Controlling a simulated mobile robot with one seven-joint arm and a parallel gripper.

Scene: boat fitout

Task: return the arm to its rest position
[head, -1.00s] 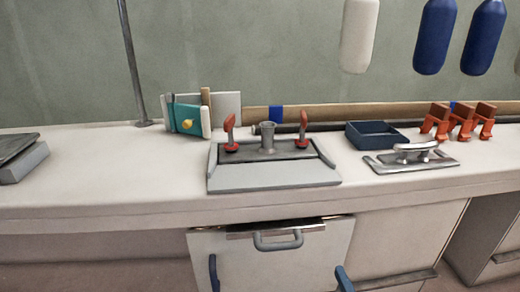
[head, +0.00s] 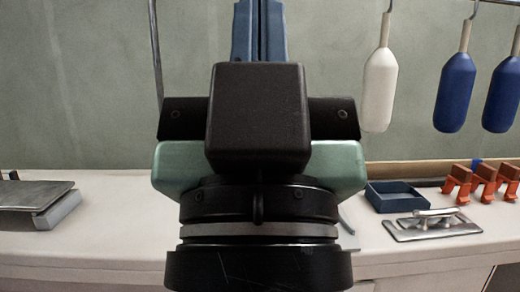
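My gripper (head: 260,30) rises upright in the middle of the head view, close to the camera. Its black and green body hides much of the counter behind it. Its two blue fingers point up, side by side with only a thin dark seam between them, so it looks shut. I see nothing held, but the fingertips run out of the top of the picture. My gripper stands in front of the counter and appears to touch nothing.
The pale counter (head: 110,215) runs behind. A grey flat device (head: 40,200) is at left. At right are a blue tray (head: 395,197), a metal cleat (head: 432,224) and orange clamps (head: 483,182). White (head: 380,90) and blue (head: 456,92) fenders hang above.

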